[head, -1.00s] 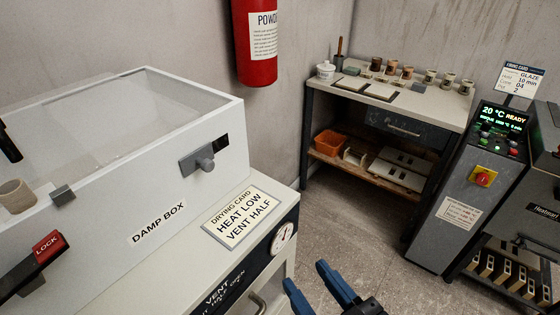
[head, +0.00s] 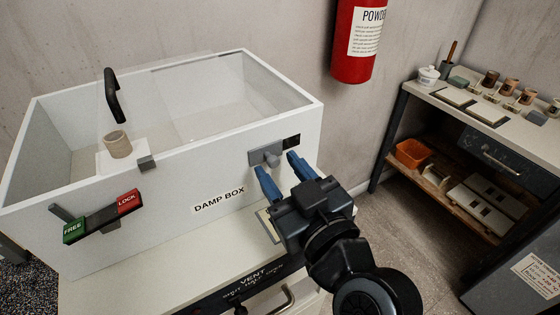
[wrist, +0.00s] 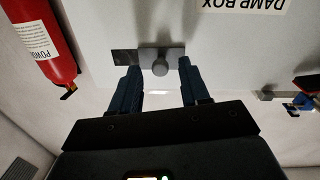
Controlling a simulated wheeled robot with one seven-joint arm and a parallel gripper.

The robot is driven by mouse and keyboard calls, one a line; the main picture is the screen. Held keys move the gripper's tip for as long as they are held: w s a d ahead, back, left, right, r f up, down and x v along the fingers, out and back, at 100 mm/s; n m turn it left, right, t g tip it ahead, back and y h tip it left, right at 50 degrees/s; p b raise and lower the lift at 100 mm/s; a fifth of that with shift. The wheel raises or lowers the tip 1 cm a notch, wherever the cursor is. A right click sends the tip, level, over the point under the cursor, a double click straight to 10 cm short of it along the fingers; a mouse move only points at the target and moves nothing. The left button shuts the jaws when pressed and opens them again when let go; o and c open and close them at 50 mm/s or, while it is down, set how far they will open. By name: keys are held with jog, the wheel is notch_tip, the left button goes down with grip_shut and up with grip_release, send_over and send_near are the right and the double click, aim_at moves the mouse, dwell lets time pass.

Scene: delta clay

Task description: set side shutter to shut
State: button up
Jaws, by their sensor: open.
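The side shutter (head: 257,157) is a small grey plate with a round knob (head: 272,160) on the front wall of the white damp box (head: 170,195). A dark slot (head: 292,141) shows at the plate's right end. My gripper (head: 279,164) is open, with its two blue fingers on either side of the knob. In the wrist view the knob (wrist: 160,68) lies between the open fingers (wrist: 160,78), with gaps on both sides. The dark slot (wrist: 124,57) shows there to the left of the plate. I cannot tell whether the fingertips touch the plate.
A lever with a green FREE label (head: 74,230) and red LOCK label (head: 129,202) is on the box's left front. A red extinguisher (head: 356,45) hangs behind. A shelf table (head: 440,95) stands right. A clay cup (head: 117,145) is inside the box.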

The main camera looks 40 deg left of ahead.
jog(key=shift+w+a, duration=0.25)
jog(key=shift+a, duration=0.25)
grip_shut()
dwell(0.4)
